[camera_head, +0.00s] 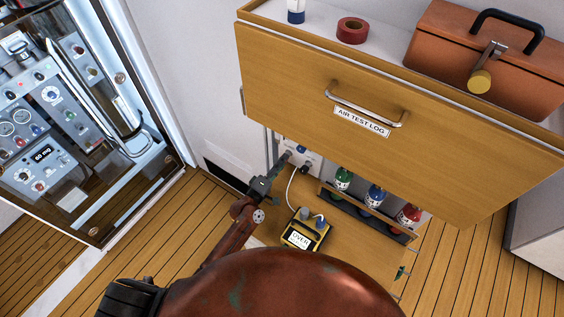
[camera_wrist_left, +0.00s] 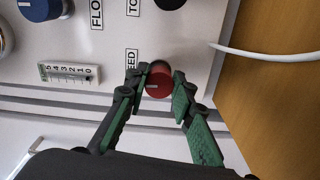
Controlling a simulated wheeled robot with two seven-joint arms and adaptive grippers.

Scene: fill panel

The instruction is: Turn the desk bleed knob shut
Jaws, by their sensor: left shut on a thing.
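The bleed knob (camera_wrist_left: 159,84) is a round red knob on a pale panel in the left wrist view. Its label beside it is partly covered, with "EED" readable. My left gripper (camera_wrist_left: 160,83) has its green-padded fingers on both sides of the knob and is shut on it. In the head view the left gripper (camera_head: 281,168) reaches under the wooden drawer to the pale panel (camera_head: 313,160), and the red knob is hidden there. My right gripper is not in view.
A blue knob (camera_wrist_left: 40,8), a black knob (camera_wrist_left: 170,3) and a numbered gauge (camera_wrist_left: 70,73) are near. A white hose (camera_wrist_left: 270,54) leads to a yellow device (camera_head: 305,231). The drawer front (camera_head: 290,75) overhangs. Green, blue and red bottles (camera_head: 374,196) stand right.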

